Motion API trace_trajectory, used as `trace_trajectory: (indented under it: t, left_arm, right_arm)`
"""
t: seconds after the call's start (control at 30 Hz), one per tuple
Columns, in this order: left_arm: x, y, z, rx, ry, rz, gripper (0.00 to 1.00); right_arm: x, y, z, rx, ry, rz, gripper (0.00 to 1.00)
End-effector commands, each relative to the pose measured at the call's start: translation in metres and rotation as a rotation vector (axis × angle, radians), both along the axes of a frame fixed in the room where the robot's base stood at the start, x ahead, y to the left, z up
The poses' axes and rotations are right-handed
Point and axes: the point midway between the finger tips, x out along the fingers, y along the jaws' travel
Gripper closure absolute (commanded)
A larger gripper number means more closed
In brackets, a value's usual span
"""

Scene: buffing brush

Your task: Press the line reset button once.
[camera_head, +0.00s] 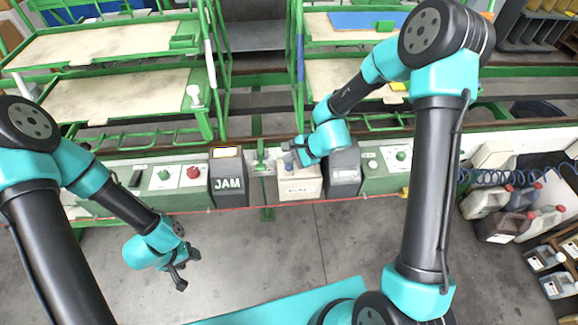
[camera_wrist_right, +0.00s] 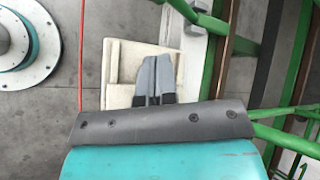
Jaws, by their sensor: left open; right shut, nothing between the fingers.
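A cream box (camera_head: 300,188) with a small label, too blurred to read, sits on the green rail in the middle. My right gripper (camera_head: 289,149) is over the top of this box, its fingers shut and empty. In the right wrist view the grey fingers (camera_wrist_right: 153,82) lie together in front of the cream box (camera_wrist_right: 119,62) and hide part of its top. No button shows clearly there, and I cannot tell whether the fingers touch one. My left gripper (camera_head: 181,274) is open and empty, hanging low over the floor at left.
A dark box marked JAM (camera_head: 228,185) stands left of the cream box, and another grey box (camera_head: 343,178) stands right. A red button (camera_head: 193,172) and green buttons sit on the rail. Green-framed shelves (camera_head: 120,95) stand behind. Jugs (camera_head: 488,200) stand at right.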

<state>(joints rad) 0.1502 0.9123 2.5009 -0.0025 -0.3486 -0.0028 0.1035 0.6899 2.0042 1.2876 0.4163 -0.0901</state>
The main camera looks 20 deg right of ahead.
Motion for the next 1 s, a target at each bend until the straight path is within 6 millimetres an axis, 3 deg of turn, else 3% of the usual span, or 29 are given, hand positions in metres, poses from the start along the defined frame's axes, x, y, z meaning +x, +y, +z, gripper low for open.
trace_trajectory:
  t: [0.3,1.0]
  left_arm:
    - [0.000,0.000,0.000,0.000,0.000,0.000,0.48]
    - [0.000,0.000,0.000,0.000,0.000,0.000,0.48]
  right_arm:
    - [0.001,0.000,0.023,0.000,-0.006,0.001,1.00]
    - [0.001,0.000,0.024,0.000,-0.005,0.000,1.00]
